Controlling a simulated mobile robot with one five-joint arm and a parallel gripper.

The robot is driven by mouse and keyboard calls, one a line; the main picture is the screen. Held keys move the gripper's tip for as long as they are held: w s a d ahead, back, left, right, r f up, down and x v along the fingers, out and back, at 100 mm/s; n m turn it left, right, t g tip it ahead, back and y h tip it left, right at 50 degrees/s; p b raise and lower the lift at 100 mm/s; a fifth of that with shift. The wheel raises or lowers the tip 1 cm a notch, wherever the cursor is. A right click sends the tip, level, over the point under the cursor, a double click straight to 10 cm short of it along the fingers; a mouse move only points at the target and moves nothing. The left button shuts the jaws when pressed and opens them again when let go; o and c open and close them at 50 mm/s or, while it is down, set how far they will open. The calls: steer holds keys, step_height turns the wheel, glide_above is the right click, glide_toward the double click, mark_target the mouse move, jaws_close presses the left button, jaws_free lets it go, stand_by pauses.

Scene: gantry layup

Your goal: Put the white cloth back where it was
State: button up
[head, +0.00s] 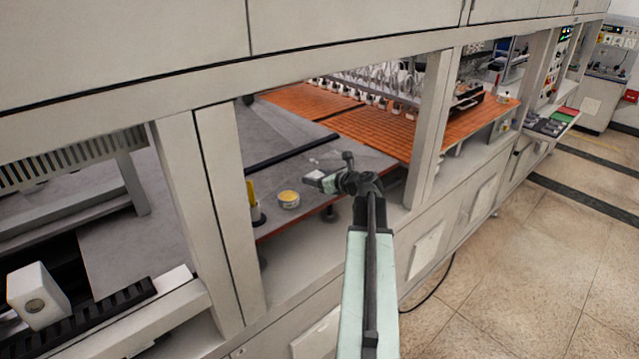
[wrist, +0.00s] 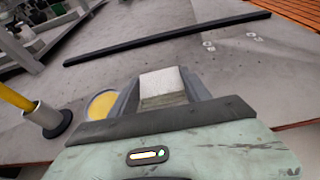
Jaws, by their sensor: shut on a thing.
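The white cloth (wrist: 163,82) is a small folded block with a pale top and greyer layered front edge. My gripper (wrist: 165,90) is shut on it, one grey finger on each side, in the wrist view. In the head view my gripper (head: 319,181) reaches through the frame opening over the grey table (head: 290,165), near its front edge. A bit of the cloth (head: 314,174) shows there between the fingers. I cannot tell whether the cloth touches the table. The fingers hide its lower sides.
A yellow-topped tin (head: 289,199) stands just left of my gripper. Farther left is a pale holder with a yellow stick (wrist: 42,114) on a black base. A black bar (wrist: 170,38) lies across the table behind. Posts (head: 428,130) flank the opening.

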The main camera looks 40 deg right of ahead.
steer(key=shift+w+d+f, duration=0.1)
steer(key=shift+w+d, duration=0.05)
steer(key=shift+d, duration=0.5)
steer(key=shift+w+d+f, duration=0.1)
steer(key=shift+w+d, duration=0.05)
steer(key=shift+d, duration=0.45)
steer(key=shift+w+d, duration=0.15)
steer(key=shift+d, duration=0.45)
step_height(320, 180, down, 4)
steer(key=b, duration=0.4)
steer(key=shift+a+r, duration=0.25)
steer(key=shift+f, duration=0.1)
steer(key=o, duration=1.5)
steer(key=shift+c, duration=0.2)
